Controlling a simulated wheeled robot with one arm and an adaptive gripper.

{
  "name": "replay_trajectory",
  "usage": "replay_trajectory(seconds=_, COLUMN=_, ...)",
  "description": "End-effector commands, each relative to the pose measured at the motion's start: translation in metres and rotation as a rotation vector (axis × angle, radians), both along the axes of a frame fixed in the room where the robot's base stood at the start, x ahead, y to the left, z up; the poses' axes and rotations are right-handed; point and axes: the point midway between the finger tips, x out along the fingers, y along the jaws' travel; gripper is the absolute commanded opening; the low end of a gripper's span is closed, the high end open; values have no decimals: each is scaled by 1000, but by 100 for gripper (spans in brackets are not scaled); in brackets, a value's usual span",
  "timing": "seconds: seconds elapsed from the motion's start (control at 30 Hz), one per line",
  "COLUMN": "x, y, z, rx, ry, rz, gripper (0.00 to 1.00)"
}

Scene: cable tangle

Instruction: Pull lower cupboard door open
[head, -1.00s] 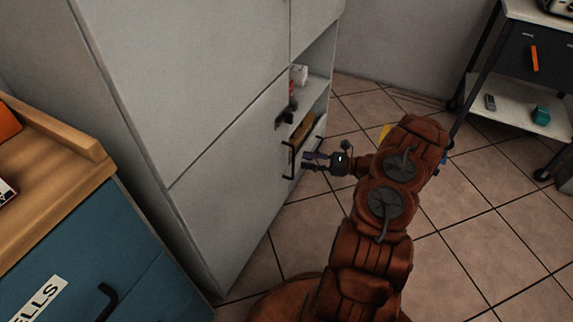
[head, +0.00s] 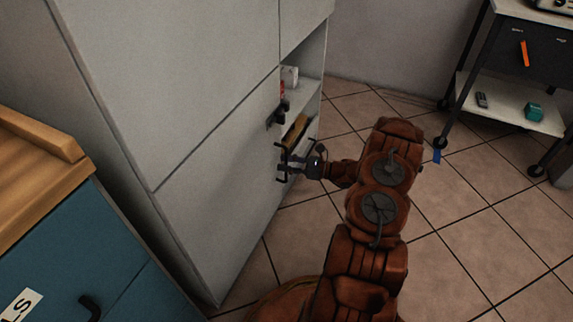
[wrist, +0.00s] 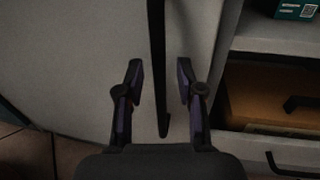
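The lower cupboard door (head: 215,195) is a plain light-grey panel on the tall cupboard. It looks shut or nearly so; I cannot tell exactly. Its dark upright bar handle (head: 280,158) is near the door's right edge. My gripper (head: 296,160) is at the handle, reaching from the right. In the wrist view, the handle (wrist: 157,50) runs between the two fingers, with a gap visible on both sides. The fingers of my gripper (wrist: 160,70) are open and do not grip it. The door (wrist: 80,60) fills the left of the wrist view.
Open shelves (head: 305,95) beside the door hold small items and a brown drawer or box (wrist: 270,95). A blue cabinet (head: 110,255) with a wooden top stands at left. A wheeled cart (head: 510,105) stands at the back right. Tiled floor (head: 480,230) on the right is clear.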

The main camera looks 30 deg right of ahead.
Motion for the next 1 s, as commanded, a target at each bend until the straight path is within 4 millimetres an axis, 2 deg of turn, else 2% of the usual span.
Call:
replay_trajectory(seconds=0.27, x=1, y=0, z=0, rx=0, ry=0, rz=-2, gripper=37)
replay_trajectory(seconds=0.63, x=1, y=0, z=0, rx=0, ry=0, rz=-2, gripper=1)
replay_trajectory(seconds=1.0, x=1, y=0, z=0, rx=-1, ry=-1, rz=-3, gripper=0)
